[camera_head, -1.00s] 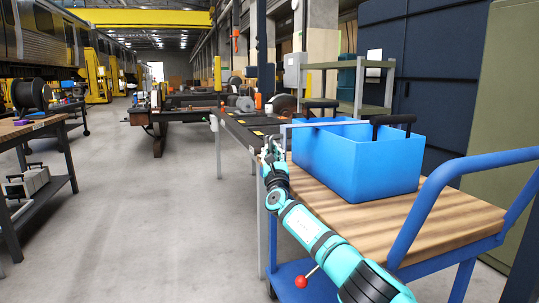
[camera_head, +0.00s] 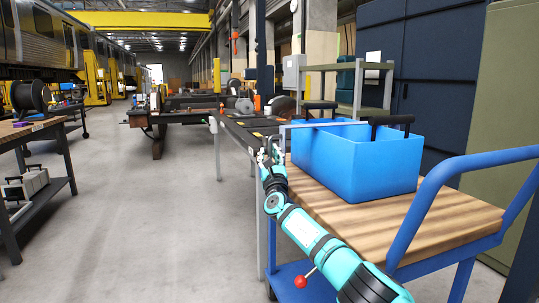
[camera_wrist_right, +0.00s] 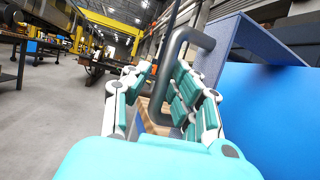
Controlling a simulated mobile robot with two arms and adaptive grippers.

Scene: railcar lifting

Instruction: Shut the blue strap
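A blue open-topped crate (camera_head: 375,170) stands on the wooden top of a cart. A thin grey-blue bar (camera_head: 325,123), perhaps the blue strap, lies along the crate's upper edge. In the right wrist view the bar (camera_wrist_right: 262,42) runs beside a bent grey rod (camera_wrist_right: 192,36). My right gripper (camera_head: 270,150) is at the crate's left side. Its fingers (camera_wrist_right: 160,90) are spread on either side of the rod, with a gap showing at the left finger. Whether the right finger touches the rod, I cannot tell. My left gripper is not in view.
The cart's wooden top (camera_head: 440,220) is bare in front of the crate. A blue cart handle (camera_head: 425,200) rises at the right. A black handle (camera_head: 392,122) sits on the crate's rim. A dark bench (camera_head: 245,135) stands behind.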

